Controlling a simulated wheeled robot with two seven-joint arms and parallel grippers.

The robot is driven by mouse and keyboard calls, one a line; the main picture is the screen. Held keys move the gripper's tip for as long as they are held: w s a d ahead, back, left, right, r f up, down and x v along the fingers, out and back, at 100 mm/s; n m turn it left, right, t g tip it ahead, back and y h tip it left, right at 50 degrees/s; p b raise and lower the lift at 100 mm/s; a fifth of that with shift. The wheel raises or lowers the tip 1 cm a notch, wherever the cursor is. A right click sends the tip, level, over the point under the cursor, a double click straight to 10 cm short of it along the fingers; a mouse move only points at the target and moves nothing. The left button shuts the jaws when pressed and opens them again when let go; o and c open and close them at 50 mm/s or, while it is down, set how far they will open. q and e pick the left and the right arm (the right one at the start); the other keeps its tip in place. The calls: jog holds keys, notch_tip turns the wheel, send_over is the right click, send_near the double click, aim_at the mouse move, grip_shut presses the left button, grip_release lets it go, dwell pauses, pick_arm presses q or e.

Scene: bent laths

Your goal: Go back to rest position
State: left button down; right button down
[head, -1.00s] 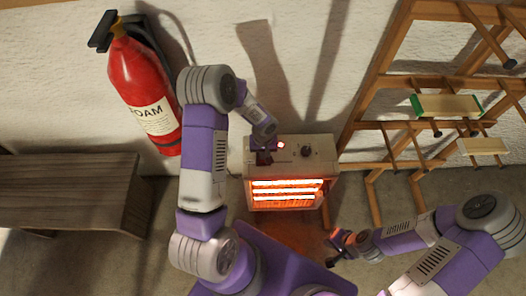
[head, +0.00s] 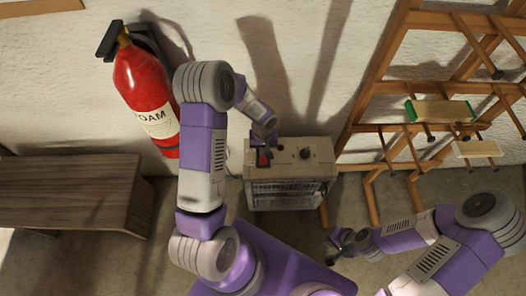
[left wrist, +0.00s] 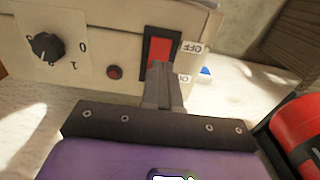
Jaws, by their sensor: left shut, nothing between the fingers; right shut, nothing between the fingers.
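My left gripper (head: 263,158) is shut and empty at the top of the heater (head: 290,193), right at its red rocker switch (head: 264,157). In the left wrist view the closed fingertips (left wrist: 160,72) overlap the lower part of the red switch (left wrist: 161,50), between OFF and a partly hidden second label. I cannot tell whether they touch it. The small lamp (left wrist: 115,72) beside the switch is dark red, and the heater bars are grey. My right gripper (head: 335,245) is shut and empty, low at the right of the heater and apart from it.
A red fire extinguisher (head: 147,95) hangs on the wall at left. A wooden bench (head: 70,190) stands at the left. A wooden rack (head: 385,85) with bent laths (head: 444,111) stands at the right. Open floor lies between heater and rack.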

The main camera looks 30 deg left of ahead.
pick_arm(q)
jog(key=shift+r+p, duration=0.45)
jog(key=shift+r, duration=0.45)
jog(key=s+d+f+m+h, duration=0.2)
jog(key=s+d+f, duration=0.1)
jog(key=s+d, duration=0.5)
jog(key=s+d+f+m+h, duration=0.1)
jog(key=s+d+f, duration=0.3)
jog(key=s+d, duration=0.4)
jog(key=shift+f+m+t+h, duration=0.3)
jog(key=shift+m+h, duration=0.1)
jog(key=shift+h, duration=0.2)
